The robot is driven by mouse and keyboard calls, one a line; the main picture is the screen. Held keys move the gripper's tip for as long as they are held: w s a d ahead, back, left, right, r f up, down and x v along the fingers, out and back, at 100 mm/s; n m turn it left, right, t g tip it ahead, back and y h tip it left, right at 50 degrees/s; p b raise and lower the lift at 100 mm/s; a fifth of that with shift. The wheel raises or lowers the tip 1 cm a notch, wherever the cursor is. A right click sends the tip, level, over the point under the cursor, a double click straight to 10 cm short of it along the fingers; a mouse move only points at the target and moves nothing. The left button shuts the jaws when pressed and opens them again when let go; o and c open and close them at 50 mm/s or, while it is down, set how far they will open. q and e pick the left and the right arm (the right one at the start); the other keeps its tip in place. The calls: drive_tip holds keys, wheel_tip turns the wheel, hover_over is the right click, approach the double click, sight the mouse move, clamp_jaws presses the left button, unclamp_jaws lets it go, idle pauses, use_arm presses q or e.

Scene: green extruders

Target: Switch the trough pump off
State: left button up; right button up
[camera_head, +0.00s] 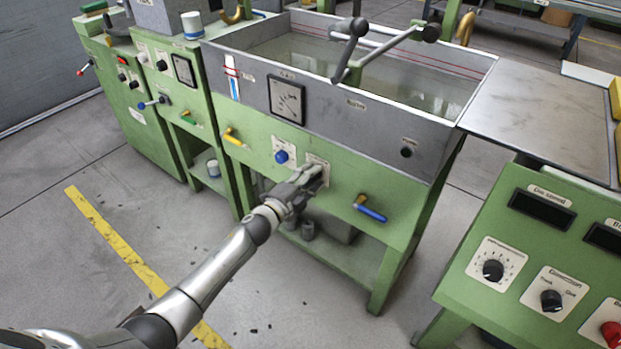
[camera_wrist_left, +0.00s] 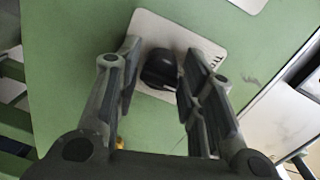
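The green-framed trough (camera_head: 232,80) holds water and has controls on its front. My left gripper (camera_head: 318,174) is at a white label plate on that front, right of a blue knob (camera_head: 281,156), and hides most of the plate. In the left wrist view, a black knob (camera_wrist_left: 159,70) stands on a white plate (camera_wrist_left: 150,27). The two fingers of my left gripper (camera_wrist_left: 157,82) are open on either side of it. A gap shows at the left finger; the right finger is close, and I cannot tell whether it touches. The plate's lettering is unreadable. My right gripper is not in view.
A yellow-handled valve (camera_head: 233,138) and a blue-handled valve (camera_head: 371,209) stick out from the trough front on either side. A green control panel (camera_head: 470,258) stands at the right. Bare floor lies in front of the trough.

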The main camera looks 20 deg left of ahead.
use_arm(q)
drive_tip(key=shift+o, duration=0.8)
drive_tip(key=v, duration=1.2)
